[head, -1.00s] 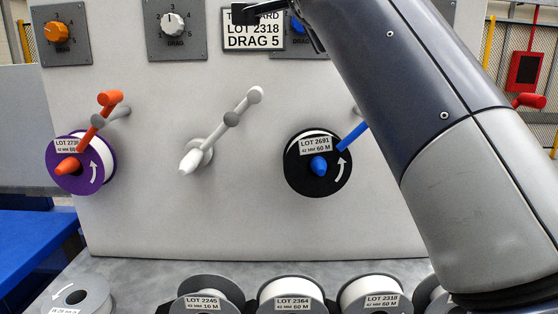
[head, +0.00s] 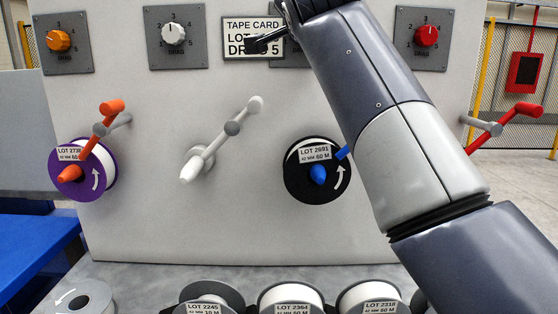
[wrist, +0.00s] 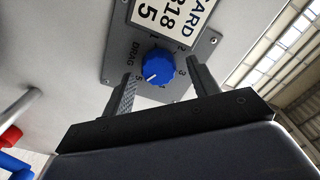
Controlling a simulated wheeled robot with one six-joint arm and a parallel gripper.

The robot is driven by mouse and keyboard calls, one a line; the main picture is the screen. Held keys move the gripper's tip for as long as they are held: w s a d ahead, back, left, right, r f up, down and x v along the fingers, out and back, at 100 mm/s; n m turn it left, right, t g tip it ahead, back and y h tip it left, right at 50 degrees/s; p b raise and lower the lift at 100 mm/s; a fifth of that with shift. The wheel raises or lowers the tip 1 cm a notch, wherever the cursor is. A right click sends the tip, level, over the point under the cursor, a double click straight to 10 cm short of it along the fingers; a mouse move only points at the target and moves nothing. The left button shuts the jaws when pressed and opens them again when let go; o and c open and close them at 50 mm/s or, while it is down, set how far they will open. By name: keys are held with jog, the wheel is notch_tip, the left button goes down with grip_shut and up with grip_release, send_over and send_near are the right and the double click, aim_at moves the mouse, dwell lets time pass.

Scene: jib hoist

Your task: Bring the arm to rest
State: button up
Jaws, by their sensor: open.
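My gripper (head: 268,42) is high in front of the panel (head: 250,220), beside the tape card (head: 238,26), and covers part of the card's text in the head view. In the wrist view my gripper (wrist: 162,92) is open and empty. The blue drag knob (wrist: 158,66) shows between and beyond its fingers, on a grey plate; I see no contact, though the gap is hard to judge. My arm crosses the right half of the head view and hides part of that plate and the blue crank (head: 343,152).
A purple spool (head: 108,165) hangs at left, a black spool (head: 318,190) right of centre. A white crank (head: 210,150) has no spool. A red crank (head: 500,130) is at right. Several spools (head: 290,298) stand on the bench in front. The panel's lower middle is clear.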

jog(key=n+p, duration=0.8)
jog(key=n, duration=1.2)
jog(key=shift+a+n+p, duration=0.15)
jog(key=shift+n+p, duration=0.15)
jog(key=shift+f, duration=0.15)
